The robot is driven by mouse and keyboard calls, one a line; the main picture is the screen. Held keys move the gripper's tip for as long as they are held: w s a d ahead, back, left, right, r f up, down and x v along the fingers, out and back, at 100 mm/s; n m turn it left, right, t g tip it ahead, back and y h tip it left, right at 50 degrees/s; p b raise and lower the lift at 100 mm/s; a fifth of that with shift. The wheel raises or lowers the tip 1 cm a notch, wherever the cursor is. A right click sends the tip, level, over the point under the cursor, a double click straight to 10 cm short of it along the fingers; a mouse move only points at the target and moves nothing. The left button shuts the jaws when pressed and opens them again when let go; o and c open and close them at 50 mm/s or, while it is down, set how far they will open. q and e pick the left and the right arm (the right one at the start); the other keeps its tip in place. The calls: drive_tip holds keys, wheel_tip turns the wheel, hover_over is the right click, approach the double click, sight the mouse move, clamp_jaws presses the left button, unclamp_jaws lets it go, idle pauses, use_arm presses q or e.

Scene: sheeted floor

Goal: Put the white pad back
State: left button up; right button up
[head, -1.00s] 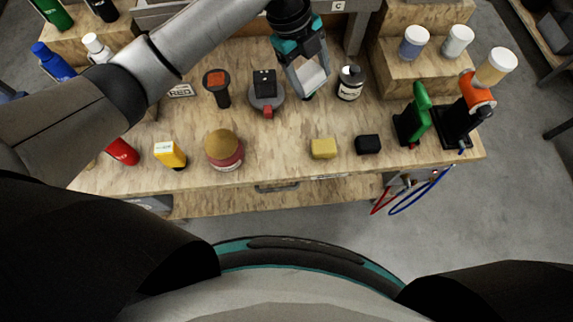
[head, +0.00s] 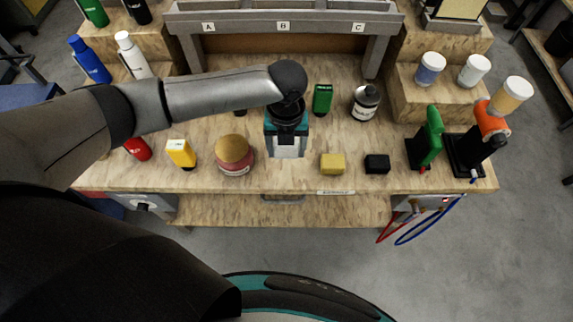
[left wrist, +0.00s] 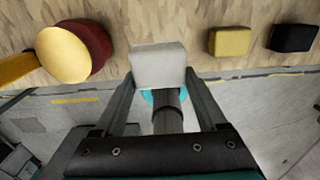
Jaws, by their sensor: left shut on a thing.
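The white pad (head: 287,149) is between the fingers of my left gripper (head: 286,143), which is shut on it near the front edge of the workbench (head: 205,205). In the left wrist view the pad (left wrist: 159,62) shows clearly between the fingertips (left wrist: 160,75), with wood behind it. I cannot tell whether the pad touches the bench top. To its right a yellow pad (head: 332,164) and a black pad (head: 377,164) lie in a row along the front edge. My right gripper is not in view.
A round tan-topped, dark red pad (head: 234,154) stands just left of the gripper. A green box (head: 322,99) and a dark bottle (head: 365,102) stand behind. A green tool (head: 428,140) and an orange-and-black tool (head: 488,128) stand at the right. My arm hides part of the bench.

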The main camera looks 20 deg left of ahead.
sight(286, 149)
use_arm(q)
wheel_tip(286, 149, down, 8)
drive_tip(key=shift+f+b, duration=0.2)
drive_tip(key=shift+b, duration=0.35)
drive_tip(key=o, duration=1.1)
drive_tip(key=shift+r, duration=0.25)
wheel_tip(286, 149, up, 12)
drive_tip(key=shift+f+p, duration=0.15)
drive_tip(key=shift+p, duration=0.55)
